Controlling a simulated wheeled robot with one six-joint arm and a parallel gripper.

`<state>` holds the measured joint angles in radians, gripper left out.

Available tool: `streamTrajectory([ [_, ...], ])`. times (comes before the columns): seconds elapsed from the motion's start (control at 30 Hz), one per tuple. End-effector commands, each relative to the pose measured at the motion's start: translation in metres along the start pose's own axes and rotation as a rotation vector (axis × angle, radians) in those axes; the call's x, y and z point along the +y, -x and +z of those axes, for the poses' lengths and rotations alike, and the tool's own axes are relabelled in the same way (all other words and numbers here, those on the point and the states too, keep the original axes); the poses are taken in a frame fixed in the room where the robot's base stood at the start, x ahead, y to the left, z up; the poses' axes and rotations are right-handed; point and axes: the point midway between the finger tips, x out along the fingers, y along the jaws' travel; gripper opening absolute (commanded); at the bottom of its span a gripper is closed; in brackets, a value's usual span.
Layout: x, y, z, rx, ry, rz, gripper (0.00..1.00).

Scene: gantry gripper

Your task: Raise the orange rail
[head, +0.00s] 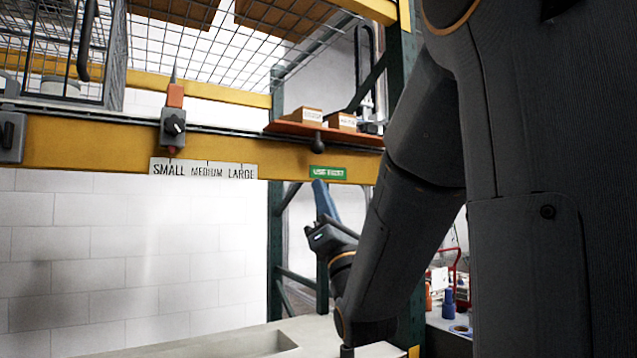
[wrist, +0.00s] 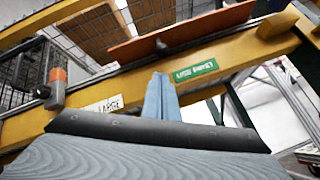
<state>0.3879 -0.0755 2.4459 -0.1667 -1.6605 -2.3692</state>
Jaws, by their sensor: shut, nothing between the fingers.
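The orange rail (head: 290,130) is a flat orange ledge along the yellow beam at the upper middle of the head view, with a dark round knob (head: 318,141) on its front. In the wrist view the orange rail (wrist: 190,31) crosses the top, with its knob (wrist: 161,45) near the middle. My gripper (head: 320,188) has blue fingers and points up, below the beam and close to the green sign. In the wrist view the fingers of my gripper (wrist: 160,80) are together and empty, below the knob. They look apart from the rail; the exact gap is hard to judge.
Small boxes (head: 342,121) sit on the rail. The yellow beam (head: 80,145) carries a size label (head: 205,169), a green sign (head: 328,172) and an orange pointer with a dial (head: 173,125). A wire cage (head: 105,55) stands at left. Space below the beam at left is open.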

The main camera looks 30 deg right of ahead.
Motion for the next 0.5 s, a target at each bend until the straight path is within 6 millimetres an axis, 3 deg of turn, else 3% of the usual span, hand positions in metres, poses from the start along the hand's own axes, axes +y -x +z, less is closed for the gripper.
streamTrajectory([
  [0.3,0.001,-0.057,0.002,0.0,-0.002,0.0,0.0],
  [0.5,0.001,-0.08,0.001,0.001,-0.002,-0.001,0.0],
])
